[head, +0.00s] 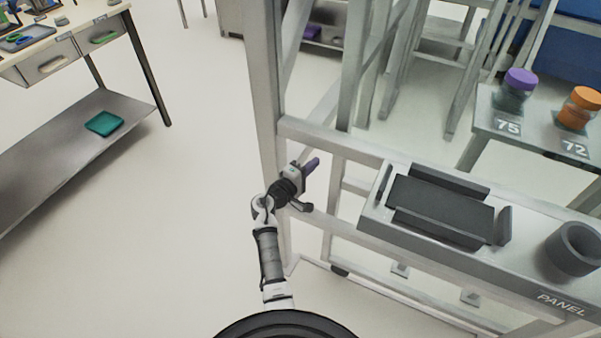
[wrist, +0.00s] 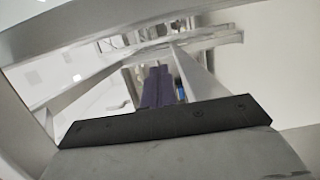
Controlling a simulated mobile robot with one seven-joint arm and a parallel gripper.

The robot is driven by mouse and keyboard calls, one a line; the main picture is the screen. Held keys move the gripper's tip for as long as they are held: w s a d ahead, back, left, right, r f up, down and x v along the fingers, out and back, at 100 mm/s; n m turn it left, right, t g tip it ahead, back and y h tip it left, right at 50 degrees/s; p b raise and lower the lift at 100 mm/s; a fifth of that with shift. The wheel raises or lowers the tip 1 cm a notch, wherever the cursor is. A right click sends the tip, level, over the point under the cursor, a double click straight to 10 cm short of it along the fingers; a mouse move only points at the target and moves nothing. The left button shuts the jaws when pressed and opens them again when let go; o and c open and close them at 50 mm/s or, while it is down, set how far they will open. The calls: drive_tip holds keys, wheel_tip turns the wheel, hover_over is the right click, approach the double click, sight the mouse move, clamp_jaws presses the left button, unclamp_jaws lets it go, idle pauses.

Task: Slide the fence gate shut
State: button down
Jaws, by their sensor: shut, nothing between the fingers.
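A pale grey metal fence frame (head: 264,90) stands in the middle of the head view, with tall posts and cross rails. I cannot tell which of its bars belong to the sliding gate and which are fixed. The fingers are shut and empty, pointing up and right in the picture. Whether they touch a bar is not clear. In the wrist view the purple fingers (wrist: 157,87) show together, with grey bars (wrist: 190,73) around and beyond them.
A grey panel ledge (head: 555,278) with a black holder (head: 440,212) and a dark cup (head: 573,248) is at the right. Behind it a small table holds a purple-lidded jar (head: 517,88) and an orange jar (head: 579,107). A workbench (head: 70,150) is at left; floor between is clear.

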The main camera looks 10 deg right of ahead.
drive_tip(key=s+d+p, duration=0.1)
drive_tip(key=s+d, duration=0.1)
drive_tip(key=d, duration=0.1)
drive_tip(key=shift+s, duration=0.2)
